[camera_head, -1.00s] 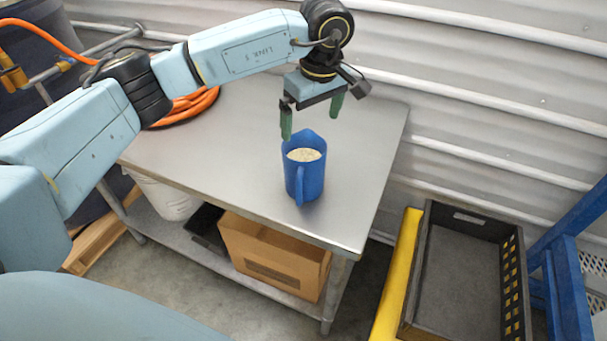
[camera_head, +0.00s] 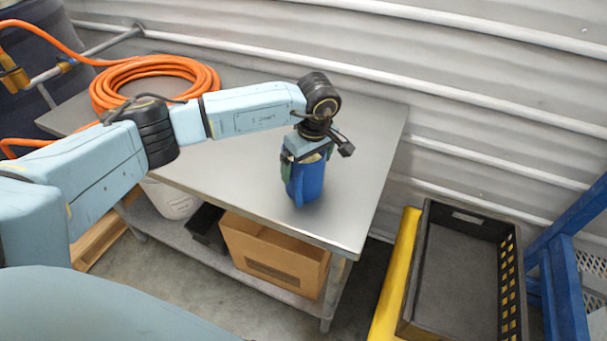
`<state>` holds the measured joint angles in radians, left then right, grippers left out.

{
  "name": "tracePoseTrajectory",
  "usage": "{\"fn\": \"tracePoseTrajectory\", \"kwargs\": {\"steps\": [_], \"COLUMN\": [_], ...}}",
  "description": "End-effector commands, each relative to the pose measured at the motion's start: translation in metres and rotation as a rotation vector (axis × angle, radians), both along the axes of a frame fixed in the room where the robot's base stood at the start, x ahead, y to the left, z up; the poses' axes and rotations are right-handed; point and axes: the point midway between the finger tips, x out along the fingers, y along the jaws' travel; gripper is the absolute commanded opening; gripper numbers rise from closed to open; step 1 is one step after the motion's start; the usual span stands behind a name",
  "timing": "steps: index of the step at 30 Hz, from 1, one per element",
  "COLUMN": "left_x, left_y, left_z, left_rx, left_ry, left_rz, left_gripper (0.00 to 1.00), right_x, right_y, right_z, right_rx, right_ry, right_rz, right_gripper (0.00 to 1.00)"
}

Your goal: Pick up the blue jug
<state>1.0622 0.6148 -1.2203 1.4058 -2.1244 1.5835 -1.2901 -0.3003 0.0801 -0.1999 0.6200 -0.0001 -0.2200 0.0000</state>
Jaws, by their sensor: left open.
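The blue jug (camera_head: 306,184) stands upright on the metal table (camera_head: 245,195), near its right front part. My left gripper (camera_head: 306,168) is lowered over the jug from above, with its green fingers around the upper part of the jug. The gripper is open. The wrist and palm hide the jug's rim and most of the pale contents. Whether the fingers touch the jug cannot be told. My right gripper is not in view.
A coiled orange hose (camera_head: 150,80) lies at the table's back left. A cardboard box (camera_head: 275,255) and a white bucket (camera_head: 172,198) sit on the lower shelf. A black crate (camera_head: 420,265) stands at the right beside a yellow bar (camera_head: 395,285). A corrugated wall runs behind the table.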

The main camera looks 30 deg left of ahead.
Motion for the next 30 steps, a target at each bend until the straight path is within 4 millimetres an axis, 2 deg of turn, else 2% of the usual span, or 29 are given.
{"fn": "tracePoseTrajectory", "kwargs": {"steps": [6,15,18,25,30], "left_x": [0.0,0.0,0.001,0.001,0.002], "left_y": [0.0,0.0,0.0,0.0,0.001], "left_z": [-0.001,0.0,0.001,0.003,0.024], "left_rx": [0.0,0.0,0.0,-0.001,0.0], "left_ry": [-0.001,-0.001,-0.003,-0.004,-0.008], "left_rz": [0.0,0.001,0.001,0.0,0.001], "left_gripper": [0.99,0.59,0.5,0.49,0.49], "right_x": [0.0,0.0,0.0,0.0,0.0], "right_y": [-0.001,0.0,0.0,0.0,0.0], "right_z": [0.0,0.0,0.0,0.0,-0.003], "right_rx": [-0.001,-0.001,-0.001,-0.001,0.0], "right_ry": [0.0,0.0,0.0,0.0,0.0], "right_rz": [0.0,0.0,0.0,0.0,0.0], "right_gripper": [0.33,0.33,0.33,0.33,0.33]}}
